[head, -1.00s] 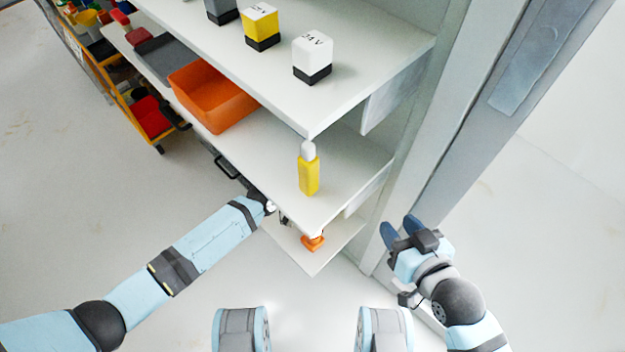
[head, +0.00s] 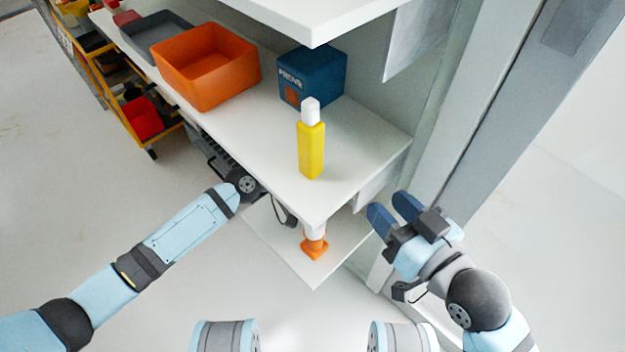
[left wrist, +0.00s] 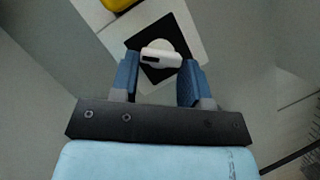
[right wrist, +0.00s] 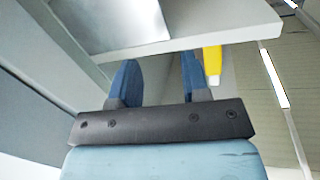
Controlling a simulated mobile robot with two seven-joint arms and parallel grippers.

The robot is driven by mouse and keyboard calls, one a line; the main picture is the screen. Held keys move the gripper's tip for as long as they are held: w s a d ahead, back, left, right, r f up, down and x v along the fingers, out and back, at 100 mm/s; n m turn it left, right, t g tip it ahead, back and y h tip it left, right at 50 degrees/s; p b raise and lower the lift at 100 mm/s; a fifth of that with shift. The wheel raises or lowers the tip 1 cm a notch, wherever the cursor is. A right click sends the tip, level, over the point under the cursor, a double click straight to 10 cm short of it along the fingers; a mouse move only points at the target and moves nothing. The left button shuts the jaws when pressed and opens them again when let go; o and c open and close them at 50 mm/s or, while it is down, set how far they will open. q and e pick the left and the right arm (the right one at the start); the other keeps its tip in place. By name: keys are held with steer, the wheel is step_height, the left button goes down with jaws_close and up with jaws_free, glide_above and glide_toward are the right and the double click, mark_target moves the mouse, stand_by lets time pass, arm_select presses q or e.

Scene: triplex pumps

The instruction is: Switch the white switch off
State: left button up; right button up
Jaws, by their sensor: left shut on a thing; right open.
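The white switch (left wrist: 162,58) shows in the left wrist view as a white knob with a dark mark, on a black square plate (left wrist: 150,76) with a white border. In the head view the left gripper and the switch are hidden under the shelf; only my left forearm shows. My right gripper (head: 393,208) is open and empty, beside the shelf's right corner; its parted fingers also show in the right wrist view (right wrist: 156,70).
The middle shelf (head: 365,150) carries a yellow bottle (head: 311,150) with a white cap, a blue box (head: 313,75) and an orange bin (head: 207,68). An orange cone-like object (head: 314,247) stands on the lower shelf (head: 275,240). A grey post (head: 470,130) rises at right.

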steer(key=shift+w+d+f+n+t+y+b, duration=0.15)
steer(key=shift+w+d+n+t+y+b, duration=0.25)
steer(key=shift+w+n+b, duration=0.45)
steer(key=shift+w+d+r+n+t+b, duration=0.25)
steer(key=shift+n+b, duration=0.3)
steer(key=shift+b, duration=0.3)
arm_select(q)
steer(key=shift+w+a+f+n+h+b, duration=0.1)
steer(key=shift+f+n+h+b, duration=0.15)
steer(key=shift+n+h, duration=0.9)
steer(key=shift+a+f+n+h+b, duration=0.1)
steer(key=shift+f+n+h+b, duration=0.2)
steer(key=shift+n, duration=1.65)
arm_select(e)
steer(key=shift+w+d+r+n+t, duration=0.15)
steer(key=shift+d+r+n+t, duration=0.1)
steer(key=shift+n, duration=0.25)
arm_select(q)
steer(key=shift+d+r, duration=0.1)
steer(key=o, duration=0.9)
